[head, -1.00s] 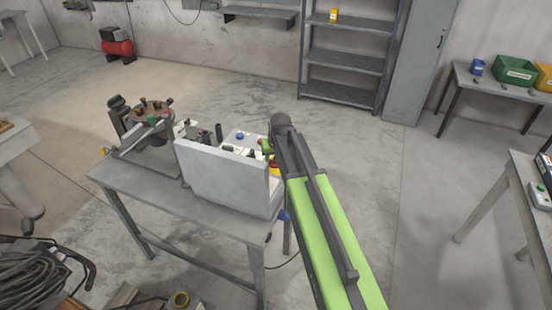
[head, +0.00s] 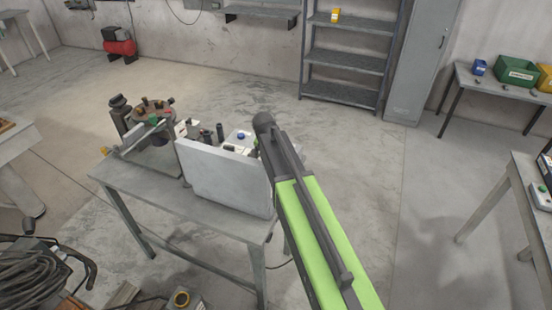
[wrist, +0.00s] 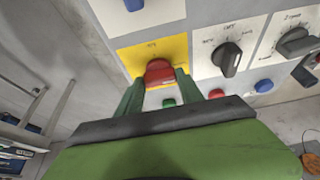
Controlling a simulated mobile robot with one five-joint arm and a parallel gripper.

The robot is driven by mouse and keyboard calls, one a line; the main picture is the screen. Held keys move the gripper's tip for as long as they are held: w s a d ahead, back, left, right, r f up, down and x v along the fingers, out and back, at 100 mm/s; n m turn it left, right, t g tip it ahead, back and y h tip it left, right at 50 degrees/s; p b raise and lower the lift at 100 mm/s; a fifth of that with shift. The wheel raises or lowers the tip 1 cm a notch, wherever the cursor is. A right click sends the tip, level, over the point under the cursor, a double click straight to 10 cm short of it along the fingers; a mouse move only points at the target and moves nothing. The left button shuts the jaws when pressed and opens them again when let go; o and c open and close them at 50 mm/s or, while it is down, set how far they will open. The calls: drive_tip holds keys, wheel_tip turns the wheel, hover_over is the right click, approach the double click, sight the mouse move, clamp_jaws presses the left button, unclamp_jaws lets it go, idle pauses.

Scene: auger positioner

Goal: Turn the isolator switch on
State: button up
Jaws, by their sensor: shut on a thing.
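The isolator switch is a red knob (wrist: 159,71) on a yellow plate (wrist: 152,47) of a grey control panel, in the wrist view. My gripper (wrist: 159,78) has its green fingers on either side of the knob, shut on it. The plate's lettering is too small to read, so I cannot tell the switch's position. In the head view, the grey control box (head: 222,180) stands on a metal table, seen from behind. My arm reaches past its right end and hides the switch and fingertips there.
Black rotary knobs (wrist: 228,60) sit right of the switch. A round-topped machine (head: 155,112) stands on the table's left. The floor right of the table is open.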

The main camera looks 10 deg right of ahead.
drive_tip(key=shift+s, duration=0.1)
idle(0.3)
drive_tip(key=o, duration=1.4)
drive_tip(key=p+v, duration=1.6)
drive_tip(key=v, duration=0.1)
drive_tip(key=shift+r, duration=0.25)
